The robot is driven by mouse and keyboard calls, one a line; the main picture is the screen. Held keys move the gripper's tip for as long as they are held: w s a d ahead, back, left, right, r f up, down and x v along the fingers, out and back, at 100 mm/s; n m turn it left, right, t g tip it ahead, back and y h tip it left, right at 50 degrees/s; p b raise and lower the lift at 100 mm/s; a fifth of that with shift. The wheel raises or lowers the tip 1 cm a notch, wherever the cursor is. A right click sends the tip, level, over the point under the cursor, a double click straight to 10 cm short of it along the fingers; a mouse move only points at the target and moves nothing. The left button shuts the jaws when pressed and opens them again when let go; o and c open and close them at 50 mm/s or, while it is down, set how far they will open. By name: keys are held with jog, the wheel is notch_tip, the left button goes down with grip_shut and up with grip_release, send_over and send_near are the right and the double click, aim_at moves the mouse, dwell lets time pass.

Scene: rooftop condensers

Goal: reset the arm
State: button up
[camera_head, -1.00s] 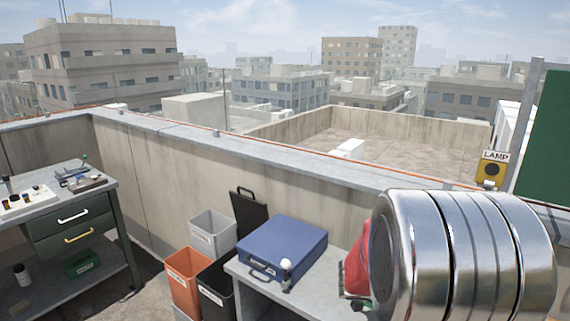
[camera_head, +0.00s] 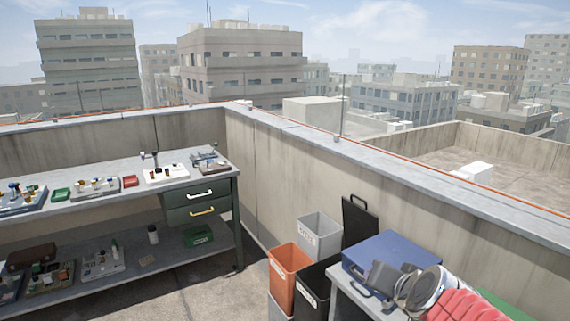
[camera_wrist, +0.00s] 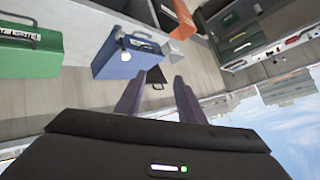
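My gripper (camera_wrist: 157,82) shows in the wrist view with its two fingers apart and nothing between them. Beyond the fingers, seen upside down, are a blue case (camera_wrist: 130,58) and a black panel. In the head view my arm reaches in at the bottom right, with a red sleeve and a silver joint. Its dark end overlaps the blue case (camera_head: 390,254) on the low grey table (camera_head: 345,302). I cannot tell from there whether it touches the case.
An orange bin (camera_head: 288,272), a grey bin (camera_head: 318,240) and a black bin (camera_head: 318,285) stand left of the table. A workbench (camera_head: 110,195) with drawers and small parts trays is at the left. A parapet wall (camera_head: 280,170) runs behind. A green case (camera_wrist: 30,50) shows in the wrist view.

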jog(key=s+a+f+n+g, duration=0.1)
jog(key=s+a+n+g, duration=0.1)
jog(key=s, duration=0.6)
jog(key=s+a+f+n+g, duration=0.2)
jog(key=s+a+n+g, duration=0.1)
jog(key=s, duration=0.6)
jog(key=shift+s+n, duration=0.3)
jog(key=shift+n, duration=0.2)
jog(key=shift+a, duration=0.1)
jog(key=shift+c, duration=0.5)
